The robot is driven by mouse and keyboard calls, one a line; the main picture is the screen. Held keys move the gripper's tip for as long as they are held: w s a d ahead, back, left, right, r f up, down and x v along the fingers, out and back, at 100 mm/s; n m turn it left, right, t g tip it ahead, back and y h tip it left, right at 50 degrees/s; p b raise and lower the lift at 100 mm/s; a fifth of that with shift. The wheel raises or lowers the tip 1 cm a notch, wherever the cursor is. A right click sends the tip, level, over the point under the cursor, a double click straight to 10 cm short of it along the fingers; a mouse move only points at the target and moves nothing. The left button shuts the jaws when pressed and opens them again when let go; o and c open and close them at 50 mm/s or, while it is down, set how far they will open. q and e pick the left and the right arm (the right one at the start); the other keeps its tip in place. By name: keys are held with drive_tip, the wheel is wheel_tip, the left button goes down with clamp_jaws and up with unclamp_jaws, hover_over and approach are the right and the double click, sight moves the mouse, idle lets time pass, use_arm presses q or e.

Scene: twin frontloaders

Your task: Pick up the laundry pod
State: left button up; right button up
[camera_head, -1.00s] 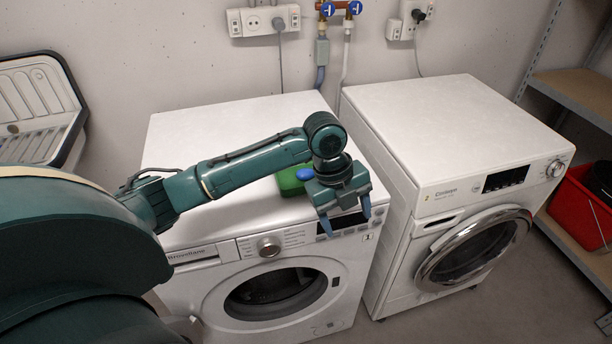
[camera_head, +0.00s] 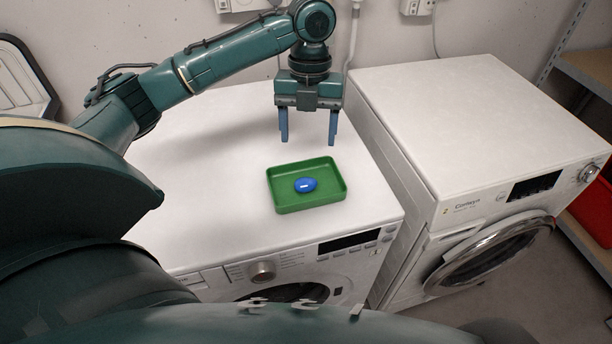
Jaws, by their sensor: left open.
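The laundry pod (camera_head: 306,185) is a small blue oval with a white mark. It lies inside a shallow green tray (camera_head: 338,193) on top of the left washing machine. My left gripper (camera_head: 308,142) is open, with its two blue-grey fingers pointing down and nothing between them. It hangs above the machine's top, behind the tray as seen here, and is apart from the pod. My right gripper is not in view.
The left washing machine (camera_head: 210,160) has a clear white top around the tray. A second machine (camera_head: 470,120) stands to the right across a narrow gap. The wall with sockets is behind; a shelf (camera_head: 580,75) is at the far right.

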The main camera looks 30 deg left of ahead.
sight(305, 189)
use_arm(q)
drive_tip(key=f, duration=0.3)
drive_tip(key=s+f, duration=0.1)
drive_tip(key=f, duration=0.6)
drive_tip(key=shift+s+d+f, duration=0.3)
drive_tip(key=shift+s+f, duration=0.1)
drive_tip(key=c, duration=1.1)
